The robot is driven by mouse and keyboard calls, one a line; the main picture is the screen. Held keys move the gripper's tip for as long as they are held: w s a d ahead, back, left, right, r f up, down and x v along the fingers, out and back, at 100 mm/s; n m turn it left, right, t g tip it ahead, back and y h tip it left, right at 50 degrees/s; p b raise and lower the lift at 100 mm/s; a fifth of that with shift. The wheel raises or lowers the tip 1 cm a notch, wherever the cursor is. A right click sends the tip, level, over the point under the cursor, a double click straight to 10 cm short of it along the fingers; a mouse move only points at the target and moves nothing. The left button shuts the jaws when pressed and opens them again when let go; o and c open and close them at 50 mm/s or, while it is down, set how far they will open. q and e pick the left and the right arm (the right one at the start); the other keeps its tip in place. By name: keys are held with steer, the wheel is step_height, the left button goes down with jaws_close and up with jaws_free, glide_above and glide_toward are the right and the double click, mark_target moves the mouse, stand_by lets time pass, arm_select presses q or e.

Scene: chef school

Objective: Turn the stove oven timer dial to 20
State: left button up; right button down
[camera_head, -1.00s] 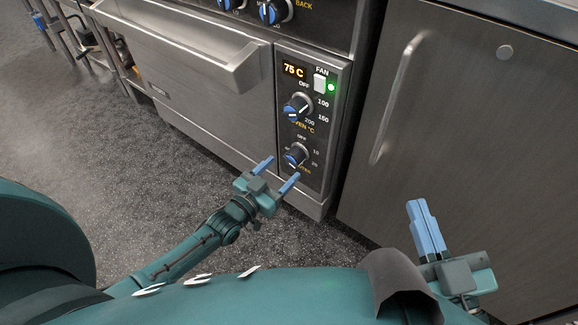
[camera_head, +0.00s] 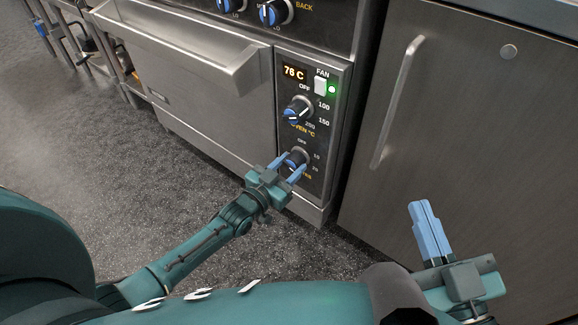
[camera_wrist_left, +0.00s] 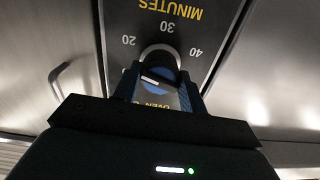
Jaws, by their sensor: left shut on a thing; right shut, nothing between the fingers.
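The oven timer dial (camera_head: 294,158) is the lower knob on the stove's control panel, blue-faced with a dark body. My left gripper (camera_head: 286,168) is shut on it, with a finger on either side. In the left wrist view the dial (camera_wrist_left: 160,72) sits between the fingers (camera_wrist_left: 160,95). The printed 20, 30, 40 and MINUTES show upside down around it. I cannot tell exactly which mark its pointer is at. My right gripper (camera_head: 430,230) is shut and empty, in front of the cabinet door.
The oven temperature dial (camera_head: 297,110) is just above the timer, below the display reading about 76 C (camera_head: 294,72) and the fan switch (camera_head: 320,86). The oven door handle (camera_head: 235,75) juts out at left. A cabinet door (camera_head: 460,130) stands at right. The floor (camera_head: 90,150) at left is clear.

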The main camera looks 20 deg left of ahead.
arm_select(q)
steer(key=c, duration=0.3)
steer(key=shift+r+m+p, duration=0.1)
steer(key=shift+m+p, duration=0.55)
steer(key=shift+m, duration=0.45)
steer(key=o, duration=0.9)
steer(key=shift+o, duration=0.2)
arm_select(e)
steer(key=shift+d+f+h, duration=0.1)
steer(key=shift+d+h, duration=0.05)
steer(key=shift+h, duration=0.25)
arm_select(q)
steer(key=shift+s, duration=0.15)
